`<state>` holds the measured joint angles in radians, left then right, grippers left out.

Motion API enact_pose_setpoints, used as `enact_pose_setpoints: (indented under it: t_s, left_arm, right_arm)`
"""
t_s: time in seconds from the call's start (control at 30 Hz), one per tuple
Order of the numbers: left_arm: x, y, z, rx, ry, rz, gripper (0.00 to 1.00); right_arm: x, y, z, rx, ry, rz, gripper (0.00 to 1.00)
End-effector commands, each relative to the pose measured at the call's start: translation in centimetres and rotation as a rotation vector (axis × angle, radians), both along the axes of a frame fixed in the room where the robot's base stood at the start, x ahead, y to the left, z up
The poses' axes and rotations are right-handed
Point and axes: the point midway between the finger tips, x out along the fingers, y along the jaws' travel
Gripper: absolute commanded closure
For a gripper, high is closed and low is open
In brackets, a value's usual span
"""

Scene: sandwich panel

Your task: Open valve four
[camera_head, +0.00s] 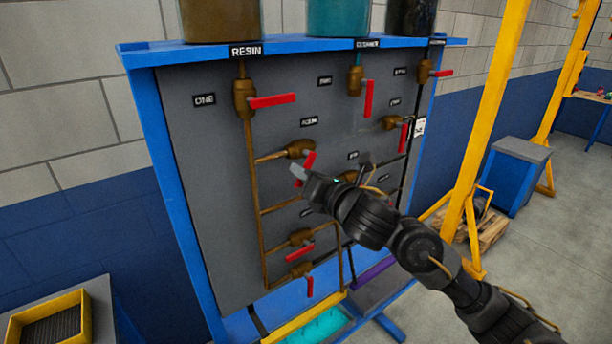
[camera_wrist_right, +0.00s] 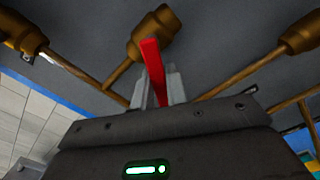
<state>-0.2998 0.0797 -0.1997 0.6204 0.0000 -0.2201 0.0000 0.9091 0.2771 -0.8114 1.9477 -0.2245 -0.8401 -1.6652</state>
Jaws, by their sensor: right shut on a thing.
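A brass valve (camera_head: 299,149) with a red lever handle (camera_head: 309,160) is on the grey panel, left of centre in the head view. The small label above it is too blurred to read surely. My right gripper (camera_head: 299,173) is at this handle, shut on it. In the right wrist view, the red handle (camera_wrist_right: 152,62) stands between the two pale fingers, with the brass valve body (camera_wrist_right: 153,32) behind it. The handle slants down from the valve in the head view, its lower end partly hidden by the gripper. My left gripper is not in view.
Other brass valves with red handles surround it: valve one (camera_head: 243,98) at upper left, one at top right (camera_head: 424,72), and two lower down (camera_head: 301,237). Brown pipes (camera_head: 258,190) run between them. My right arm covers part of the panel's lower right. A yellow post (camera_head: 490,100) stands to the right.

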Motion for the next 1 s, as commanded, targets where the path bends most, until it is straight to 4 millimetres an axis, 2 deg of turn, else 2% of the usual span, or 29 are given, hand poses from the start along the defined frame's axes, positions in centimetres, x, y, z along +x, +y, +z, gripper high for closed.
enact_pose_setpoints:
  t_s: [0.7,0.73,0.8,0.87,1.0]
  left_arm:
    - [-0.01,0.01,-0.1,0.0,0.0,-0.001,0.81]
    - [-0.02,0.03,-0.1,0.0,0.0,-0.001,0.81]
    - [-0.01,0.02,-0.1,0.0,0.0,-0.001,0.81]
    - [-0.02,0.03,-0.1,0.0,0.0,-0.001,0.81]
    - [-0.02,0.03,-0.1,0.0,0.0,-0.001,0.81]
  right_arm:
    - [-0.19,0.26,0.14,0.066,0.049,0.001,1.0]
    - [-0.19,0.26,0.14,0.066,0.049,0.001,0.82]
    - [-0.18,0.25,0.14,0.066,0.049,0.001,0.72]
    - [-0.18,0.25,0.14,0.066,0.049,0.001,0.65]
    - [-0.17,0.22,0.16,0.066,0.049,0.001,0.64]
